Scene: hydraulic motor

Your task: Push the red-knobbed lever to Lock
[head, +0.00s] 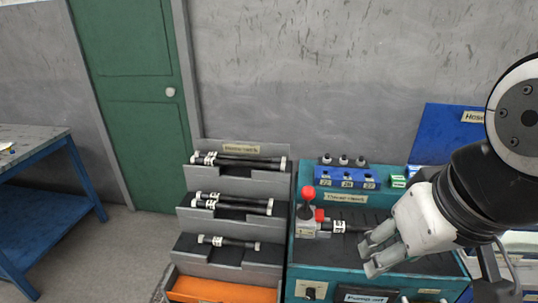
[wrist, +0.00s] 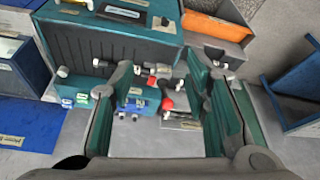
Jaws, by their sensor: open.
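The red-knobbed lever (head: 308,194) stands roughly upright on a small grey valve block (head: 306,228) at the left end of the teal bench. A second, smaller red part shows beside it on the block. A dark hose with a white label joins the block's right side. My gripper (head: 372,256) is to the right of the lever and nearer the camera, apart from it. In the wrist view, the red knob (wrist: 167,104) shows between the two open fingers of my gripper (wrist: 158,65), with nothing held. No Lock marking is legible.
A stepped grey rack (head: 225,255) with several labelled hoses stands left of the bench, above an orange bin (head: 215,290). A blue block (head: 345,177) with several fittings sits behind the lever. A blue table (head: 35,155) is at far left, with clear floor between.

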